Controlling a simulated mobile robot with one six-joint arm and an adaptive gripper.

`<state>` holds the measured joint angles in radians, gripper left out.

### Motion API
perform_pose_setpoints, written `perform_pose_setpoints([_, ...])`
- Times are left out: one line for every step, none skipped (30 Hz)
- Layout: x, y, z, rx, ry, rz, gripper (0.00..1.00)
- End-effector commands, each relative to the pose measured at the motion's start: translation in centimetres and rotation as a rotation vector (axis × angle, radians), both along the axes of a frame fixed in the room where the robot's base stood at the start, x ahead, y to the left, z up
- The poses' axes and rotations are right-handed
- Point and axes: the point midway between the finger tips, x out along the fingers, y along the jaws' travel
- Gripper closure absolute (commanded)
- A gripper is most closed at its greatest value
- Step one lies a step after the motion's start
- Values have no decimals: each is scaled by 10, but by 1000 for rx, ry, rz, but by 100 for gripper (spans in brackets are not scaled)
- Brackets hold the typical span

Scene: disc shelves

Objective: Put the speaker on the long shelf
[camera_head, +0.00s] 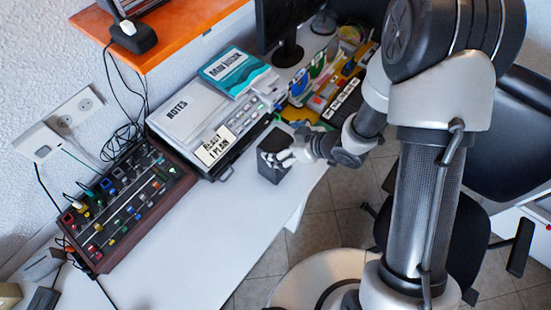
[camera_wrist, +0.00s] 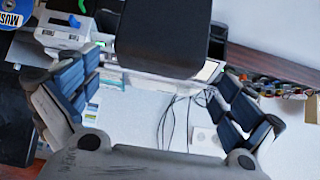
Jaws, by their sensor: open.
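The speaker is a dark grey box (camera_head: 271,172) standing at the front edge of the white desk, beside the notes stack. My gripper (camera_head: 281,156) is at its upper part, coming from the right, and its fingers hide some of the box. In the wrist view the speaker (camera_wrist: 163,32) shows as a dark block at top centre. My open gripper (camera_wrist: 157,68) has one finger to each side of it, with gaps visible on both sides. An orange shelf (camera_head: 178,32) is fixed to the wall at upper left; which shelf is the long one is not marked.
A black device (camera_head: 133,38) and other equipment stand on the orange shelf. A knob-covered mixer (camera_head: 128,205) lies at left on the desk. A grey NOTES binder (camera_head: 190,107) lies behind the speaker. The desk's front part (camera_head: 200,255) is bare. A chair (camera_head: 505,150) stands right.

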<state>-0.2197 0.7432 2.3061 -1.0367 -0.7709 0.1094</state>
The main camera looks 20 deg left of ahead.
Motion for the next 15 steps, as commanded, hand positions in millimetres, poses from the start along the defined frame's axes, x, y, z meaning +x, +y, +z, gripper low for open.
perform_pose_setpoints([2,8,-10,0,1,4,0])
perform_pose_setpoints([3,11,-13,0,1,2,0])
perform_pose_setpoints([5,14,-16,0,-1,2,0])
perform_pose_setpoints([7,17,-18,0,-1,2,0])
perform_pose_setpoints([7,19,-20,0,0,1,0])
perform_pose_setpoints([8,20,-22,0,0,0,0])
perform_pose_setpoints([9,21,-22,0,0,0,0])
perform_pose_setpoints([9,22,-23,0,0,-1,0])
perform_pose_setpoints([10,23,-24,0,-1,-1,0])
perform_pose_setpoints([11,25,-25,0,-1,-1,0])
perform_pose_setpoints([12,26,-28,1,-1,-1,0])
perform_pose_setpoints([13,29,-32,0,-1,1,0])
perform_pose_setpoints([14,32,-36,0,0,1,0])
perform_pose_setpoints([16,35,-40,-1,0,1,0])
perform_pose_setpoints([19,38,-45,-1,0,1,0])
